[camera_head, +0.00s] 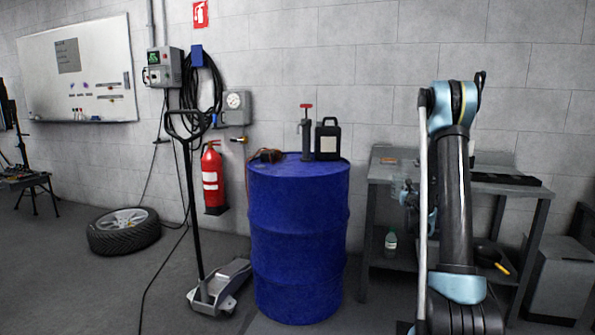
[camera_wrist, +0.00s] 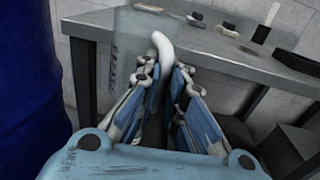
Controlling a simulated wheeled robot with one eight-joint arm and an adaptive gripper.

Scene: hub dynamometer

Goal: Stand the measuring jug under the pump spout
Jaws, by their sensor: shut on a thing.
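The measuring jug (camera_wrist: 135,38) is translucent with a white handle (camera_wrist: 163,48) in the wrist view. My gripper (camera_wrist: 163,82) is shut on the handle, and the jug hangs off the left of the fingers. The jug also shows faintly in the head view (camera_head: 399,183), partly behind my arm, in front of the workbench. The pump (camera_head: 306,135) is a grey post with a red top, standing on the blue drum (camera_head: 299,245). Its spout is too small to make out. The jug is to the right of the drum, apart from it.
A black canister (camera_head: 327,140) and a brown coiled item (camera_head: 267,155) sit on the drum top. The workbench (camera_head: 385,171) stands right of the drum, with a bottle (camera_head: 391,242) on its lower shelf. A pallet-jack-like tool (camera_head: 210,298) stands left of the drum.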

